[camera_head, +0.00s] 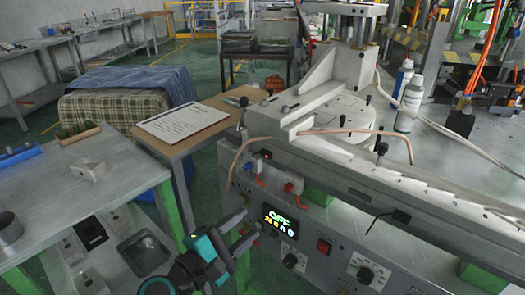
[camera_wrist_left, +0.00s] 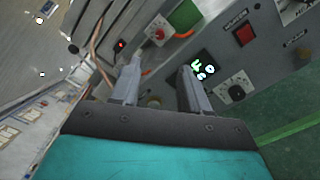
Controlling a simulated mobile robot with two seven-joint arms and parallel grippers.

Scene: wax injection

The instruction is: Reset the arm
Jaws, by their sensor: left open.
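My left gripper (camera_head: 241,232) is in front of the wax injection machine's control panel (camera_head: 318,250), at the lower middle of the head view. Its two fingers are apart with nothing between them. I cannot tell whether a fingertip touches the panel. My right gripper is in neither view.
A wooden table with a paper sheet (camera_head: 182,120) stands left of the machine. A grey table (camera_head: 95,205) with a small metal block (camera_head: 90,171) is at far left. Green floor shows between them.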

